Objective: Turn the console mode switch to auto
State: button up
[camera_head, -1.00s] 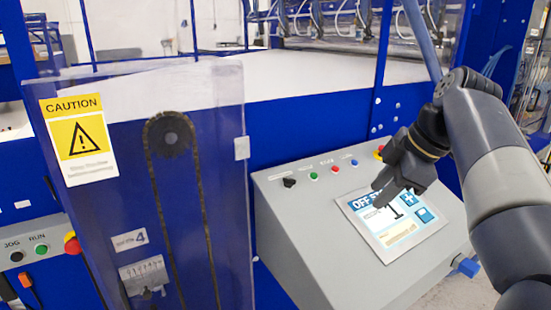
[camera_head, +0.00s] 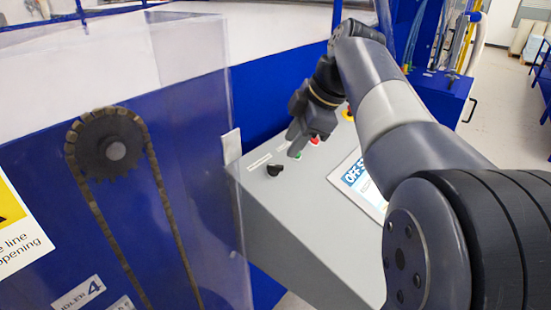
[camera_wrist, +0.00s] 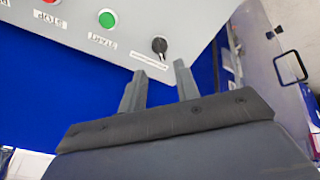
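The mode switch is a small black knob (camera_head: 274,170) on the sloped grey console (camera_head: 300,230), at its upper left. In the wrist view the knob (camera_wrist: 159,45) shows just beyond the fingertips, with a light pointer line on it. My gripper (camera_head: 294,145) is above the console, up and right of the knob, near the green button. In the wrist view my gripper (camera_wrist: 156,74) has its two fingers apart with nothing between them. The fingers appear clear of the knob. The label by the knob is too small to read.
A green button (camera_wrist: 107,19) and a red button (camera_head: 315,140) sit beside the switch. The console screen (camera_head: 358,180) is partly hidden by my arm. A clear guard panel (camera_head: 190,130) with a chain and sprocket (camera_head: 108,148) stands close on the left.

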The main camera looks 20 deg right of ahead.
aim_at(276, 166)
jog(key=x, duration=0.7)
jog(key=shift+w+a+f, duration=0.15)
jog(key=shift+a+f, duration=0.05)
jog(key=shift+f, duration=0.1)
jog(key=shift+c, duration=0.3)
grip_shut()
